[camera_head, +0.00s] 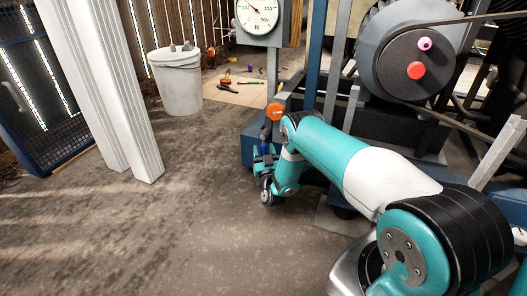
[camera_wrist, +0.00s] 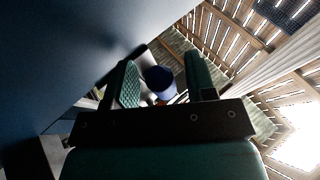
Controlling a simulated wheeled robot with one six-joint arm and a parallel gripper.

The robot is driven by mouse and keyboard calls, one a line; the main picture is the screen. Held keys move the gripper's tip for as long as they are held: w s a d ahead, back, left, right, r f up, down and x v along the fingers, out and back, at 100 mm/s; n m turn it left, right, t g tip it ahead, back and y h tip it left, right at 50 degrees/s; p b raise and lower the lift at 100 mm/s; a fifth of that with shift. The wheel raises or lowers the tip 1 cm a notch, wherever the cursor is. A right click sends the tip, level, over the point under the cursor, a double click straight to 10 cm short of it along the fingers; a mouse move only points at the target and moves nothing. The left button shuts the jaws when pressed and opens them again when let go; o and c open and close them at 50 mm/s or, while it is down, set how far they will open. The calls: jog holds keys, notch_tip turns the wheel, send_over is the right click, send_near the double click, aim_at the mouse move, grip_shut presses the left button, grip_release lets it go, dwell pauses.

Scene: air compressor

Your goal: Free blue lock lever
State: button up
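The blue lock lever shows in the wrist view as a dark blue rounded end (camera_wrist: 160,78) between my two green fingers. My gripper (camera_wrist: 163,72) is open around it, with a visible gap on the right; the blue end is closer to the left finger. In the head view my gripper (camera_head: 265,160) is low beside the blue base of the compressor, and a small blue piece (camera_head: 265,149) shows at it. The lever's mounting is mostly hidden by my fingers and wrist.
A large blue surface (camera_wrist: 75,60) lies close along the left of my gripper in the wrist view. An orange knob (camera_head: 275,111) sits just above my wrist. A gauge (camera_head: 257,14), a grey bucket (camera_head: 177,85) and tools on a board (camera_head: 240,92) stand behind.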

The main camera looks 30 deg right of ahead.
jog(key=p+v, duration=1.4)
jog(key=v, duration=0.3)
jog(key=shift+s, duration=0.2)
jog(key=shift+a, duration=0.1)
